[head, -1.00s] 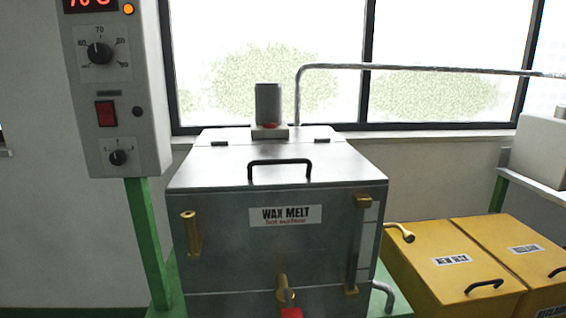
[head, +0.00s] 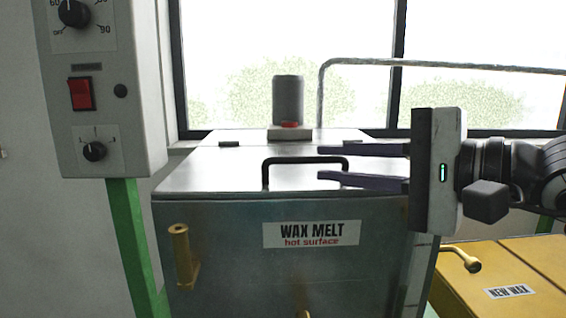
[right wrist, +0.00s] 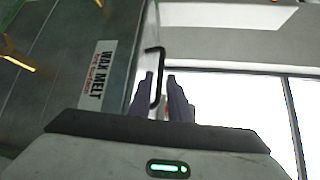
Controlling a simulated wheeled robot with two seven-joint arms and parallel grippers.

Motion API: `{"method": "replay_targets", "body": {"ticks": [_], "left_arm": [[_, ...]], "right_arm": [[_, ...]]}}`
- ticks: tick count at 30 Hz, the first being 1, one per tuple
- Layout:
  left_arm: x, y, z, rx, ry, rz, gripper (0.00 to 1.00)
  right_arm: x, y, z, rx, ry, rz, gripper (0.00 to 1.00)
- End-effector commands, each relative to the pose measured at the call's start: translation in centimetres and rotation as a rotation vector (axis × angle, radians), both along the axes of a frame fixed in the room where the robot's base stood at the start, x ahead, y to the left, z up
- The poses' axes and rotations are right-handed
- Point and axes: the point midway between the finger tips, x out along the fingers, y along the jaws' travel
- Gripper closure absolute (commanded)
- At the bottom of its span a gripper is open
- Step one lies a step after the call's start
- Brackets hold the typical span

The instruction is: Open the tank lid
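The wax melt tank (head: 230,245) is a grey metal box. Its flat lid (head: 215,175) is shut and has a black bar handle (head: 268,172) near the front edge. My right gripper (head: 319,163) reaches in from the right with its two dark fingers apart. In the head view, one finger shows above the handle's top bar and the other below it, over the handle's right half. In the right wrist view, the handle (right wrist: 155,65) shows between the fingertips (right wrist: 160,75); contact cannot be told. My left gripper is out of view.
A grey cylinder (head: 288,98) with a red part stands on the tank's back top. A control box (head: 100,110) on a green post is at the left. A brass fitting (head: 180,255) sticks out of the tank front. Yellow bins (head: 470,290) stand at the right.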

Motion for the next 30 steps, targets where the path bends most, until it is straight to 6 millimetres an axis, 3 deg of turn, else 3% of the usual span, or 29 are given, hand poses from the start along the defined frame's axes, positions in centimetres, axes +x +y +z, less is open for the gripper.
{"method": "replay_targets", "body": {"ticks": [18, 30], "left_arm": [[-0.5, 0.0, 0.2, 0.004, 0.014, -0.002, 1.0], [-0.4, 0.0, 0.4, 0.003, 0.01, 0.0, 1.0]], "right_arm": [[6.4, 6.5, -1.0, -0.003, -0.005, -0.004, 0.83], [7.1, 7.1, -1.3, -0.004, -0.005, -0.003, 0.83]]}}
